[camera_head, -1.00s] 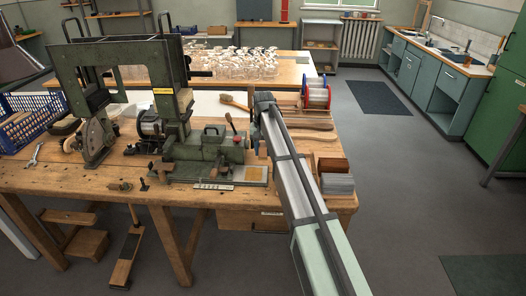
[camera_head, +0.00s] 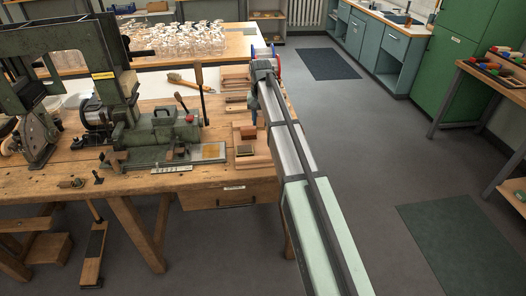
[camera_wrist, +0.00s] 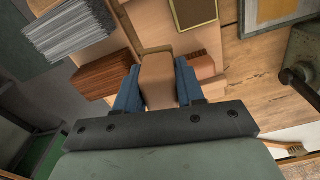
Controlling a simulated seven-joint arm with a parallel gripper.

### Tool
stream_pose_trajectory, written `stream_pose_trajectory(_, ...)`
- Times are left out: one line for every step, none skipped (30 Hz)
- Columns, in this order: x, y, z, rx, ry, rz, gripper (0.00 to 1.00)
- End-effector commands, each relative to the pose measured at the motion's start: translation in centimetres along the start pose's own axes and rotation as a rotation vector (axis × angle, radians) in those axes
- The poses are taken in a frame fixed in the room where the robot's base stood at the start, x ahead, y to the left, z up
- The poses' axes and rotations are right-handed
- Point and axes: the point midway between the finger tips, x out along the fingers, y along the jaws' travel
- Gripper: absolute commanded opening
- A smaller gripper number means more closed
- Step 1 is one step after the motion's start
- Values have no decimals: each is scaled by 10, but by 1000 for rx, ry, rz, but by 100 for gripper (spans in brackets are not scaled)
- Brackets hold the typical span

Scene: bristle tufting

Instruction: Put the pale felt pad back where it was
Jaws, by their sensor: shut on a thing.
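My gripper (camera_wrist: 158,88) has its two blue fingers closed on a plain tan block (camera_wrist: 158,78) in the wrist view. I cannot tell whether this block is the pale felt pad. The block is over or against a light wooden fixture (camera_wrist: 150,22); contact is unclear. The fixture has a dark-edged brown patch (camera_wrist: 193,12), and it also shows in the head view (camera_head: 252,158) right of the green machine. In the head view, the wrist end of my arm is over the bench's right end, and the fingertips and the block are hidden.
The green machine (camera_head: 160,135) has a lever and a flat plate (camera_head: 207,152) at its front. A bundle of grey strips (camera_wrist: 75,32) and a reddish-brown block (camera_wrist: 105,74) lie beside the fixture. A wooden brush (camera_head: 187,80) lies behind. Open floor is to the right.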

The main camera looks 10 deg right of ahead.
Motion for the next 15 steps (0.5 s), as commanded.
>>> stream_pose_trajectory(0,11,8,-2,0,0,10)
stream_pose_trajectory(-1,14,13,-12,-2,0,10)
stream_pose_trajectory(-1,14,19,-38,-5,1,10)
stream_pose_trajectory(0,14,21,-56,-7,1,10)
stream_pose_trajectory(0,14,22,-72,-10,2,10)
stream_pose_trajectory(0,14,23,-93,-12,2,10)
stream_pose_trajectory(0,14,23,-106,-14,3,10)
stream_pose_trajectory(0,14,23,-120,-15,3,10)
stream_pose_trajectory(0,14,23,-135,-17,3,10)
stream_pose_trajectory(0,14,23,-145,-18,3,10)
stream_pose_trajectory(0,14,23,-153,-18,3,10)
stream_pose_trajectory(2,14,23,-161,-19,3,10)
stream_pose_trajectory(3,14,23,-165,-19,3,10)
stream_pose_trajectory(5,14,23,-168,-19,3,10)
stream_pose_trajectory(8,14,23,-171,-19,3,10)
